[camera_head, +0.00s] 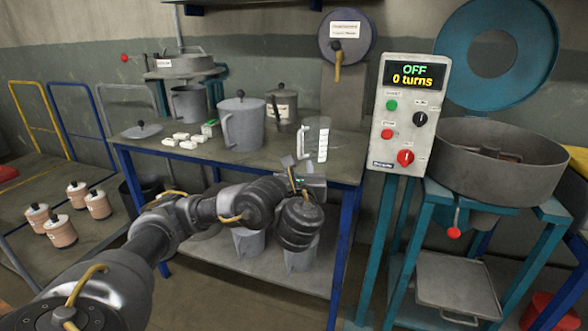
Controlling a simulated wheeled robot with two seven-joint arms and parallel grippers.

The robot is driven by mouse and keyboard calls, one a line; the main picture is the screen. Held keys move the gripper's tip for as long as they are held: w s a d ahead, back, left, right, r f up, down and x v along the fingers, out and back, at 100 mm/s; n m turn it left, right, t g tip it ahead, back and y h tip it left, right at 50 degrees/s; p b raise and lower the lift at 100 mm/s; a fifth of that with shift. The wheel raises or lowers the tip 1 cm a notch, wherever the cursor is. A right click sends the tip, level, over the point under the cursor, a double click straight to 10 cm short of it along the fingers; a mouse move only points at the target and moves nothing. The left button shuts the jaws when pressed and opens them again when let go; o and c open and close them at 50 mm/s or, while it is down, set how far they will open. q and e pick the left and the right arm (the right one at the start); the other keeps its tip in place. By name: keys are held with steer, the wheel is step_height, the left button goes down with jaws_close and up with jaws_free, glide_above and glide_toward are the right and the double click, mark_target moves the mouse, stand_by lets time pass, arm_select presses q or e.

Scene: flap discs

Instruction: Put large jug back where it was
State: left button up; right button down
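A clear jug with white markings (315,138) is upright at the right end of the bench, its handle to the left. My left gripper (298,170) is right at the jug's lower left side, below the handle. The fingers are small and partly hidden, so I cannot tell whether they are shut on it, or whether the jug rests on the bench. A large grey jug with a lid (241,124) stands mid-bench, and a smaller grey jug (188,104) stands behind it to the left. Which one is the large jug is not marked. My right gripper is out of view.
The bench (270,158) also holds a lidded pot (283,107), white blocks (184,138) and a loose lid (142,130). Grey containers (249,246) stand on its lower shelf. The control box (407,115) and round drum (495,165) are to the right.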

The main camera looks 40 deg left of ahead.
arm_select(q)
steer(key=s+d+f+n+g+h, duration=0.2)
steer(key=s+d+f+n+h, duration=0.15)
steer(key=f, duration=0.45)
steer(key=s+d+f+n+g+h, duration=0.25)
steer(key=d+f, duration=0.25)
steer(key=f, duration=0.3)
steer(key=s+d+f+n+g+h, duration=0.1)
steer(key=s+d+f+n+h, duration=0.3)
steer(key=f, duration=0.4)
steer(key=s+f+n+g, duration=0.2)
steer(key=s+f+n, duration=0.5)
steer(key=s+n, duration=0.1)
steer(key=s+f+n+g+h, duration=0.1)
steer(key=s+f+n+g, duration=0.1)
steer(key=s+f+n, duration=0.5)
steer(key=s+n, duration=0.1)
steer(key=s, duration=0.3)
steer(key=shift+s+d+n, duration=0.2)
steer(key=shift+d+n, duration=0.05)
steer(key=shift+n, duration=0.15)
steer(key=shift+g, duration=0.25)
